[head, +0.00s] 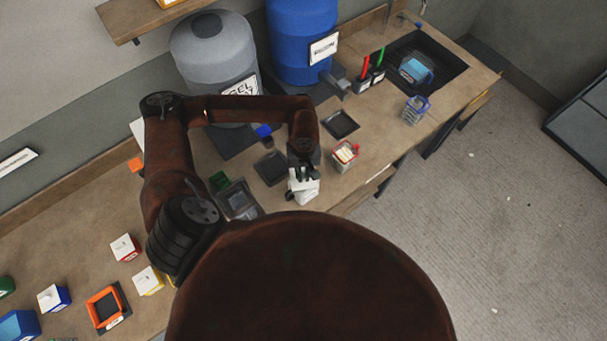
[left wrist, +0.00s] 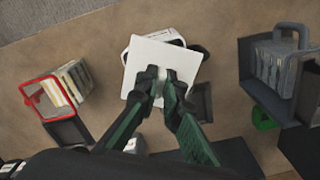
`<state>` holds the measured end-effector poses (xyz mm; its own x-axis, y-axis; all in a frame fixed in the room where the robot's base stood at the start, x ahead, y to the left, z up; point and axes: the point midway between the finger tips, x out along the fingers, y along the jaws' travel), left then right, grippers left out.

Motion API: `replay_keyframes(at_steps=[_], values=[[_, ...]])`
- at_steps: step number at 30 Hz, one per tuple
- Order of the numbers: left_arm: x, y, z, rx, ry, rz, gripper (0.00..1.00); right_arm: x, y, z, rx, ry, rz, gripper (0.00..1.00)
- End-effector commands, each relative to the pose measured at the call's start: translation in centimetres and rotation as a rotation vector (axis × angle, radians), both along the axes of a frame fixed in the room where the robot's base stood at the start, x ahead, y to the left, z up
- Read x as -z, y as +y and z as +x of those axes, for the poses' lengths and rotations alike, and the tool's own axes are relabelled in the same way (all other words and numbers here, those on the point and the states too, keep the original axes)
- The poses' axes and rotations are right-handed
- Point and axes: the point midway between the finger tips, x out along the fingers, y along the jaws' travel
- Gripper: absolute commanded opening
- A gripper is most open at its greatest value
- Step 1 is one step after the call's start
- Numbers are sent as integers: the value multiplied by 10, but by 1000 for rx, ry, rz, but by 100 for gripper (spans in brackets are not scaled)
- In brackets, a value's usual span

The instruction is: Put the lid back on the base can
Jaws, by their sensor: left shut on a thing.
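My left gripper (head: 304,172) reaches down at the front edge of the bench. In the left wrist view its fingers (left wrist: 161,85) are shut on the small knob of a square white lid (left wrist: 155,62). A white can (head: 298,197) stands under the lid. In the left wrist view part of the can's rim (left wrist: 168,35) shows past the lid's far edge, and the lid sits turned relative to it. The lid covers most of the can's top; I cannot tell whether they touch. My right gripper is not in view.
A red-framed holder (head: 344,154) stands right of the can, near the bench edge. Dark trays (head: 271,168) lie behind and to the left. A grey container (left wrist: 275,70) sits in a dark tray in the left wrist view. Large drums (head: 300,40) stand at the back.

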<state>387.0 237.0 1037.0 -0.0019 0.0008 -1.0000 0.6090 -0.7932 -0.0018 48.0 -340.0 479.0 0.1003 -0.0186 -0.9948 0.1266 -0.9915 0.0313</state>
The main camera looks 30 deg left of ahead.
Motion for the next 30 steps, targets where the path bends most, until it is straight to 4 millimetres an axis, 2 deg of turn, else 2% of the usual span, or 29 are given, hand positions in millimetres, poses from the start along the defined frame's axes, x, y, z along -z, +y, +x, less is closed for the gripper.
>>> replay_keyframes(at_steps=[3,4,12,18,25,30], values=[[0,0,0,0,0,0,0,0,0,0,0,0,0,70],[0,0,0,0,0,0,9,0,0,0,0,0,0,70],[0,0,0,0,0,0,28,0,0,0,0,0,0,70],[0,0,0,0,0,0,28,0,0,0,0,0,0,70],[0,0,0,0,0,0,44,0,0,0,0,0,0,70],[0,0,0,0,0,0,45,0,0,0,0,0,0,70]])
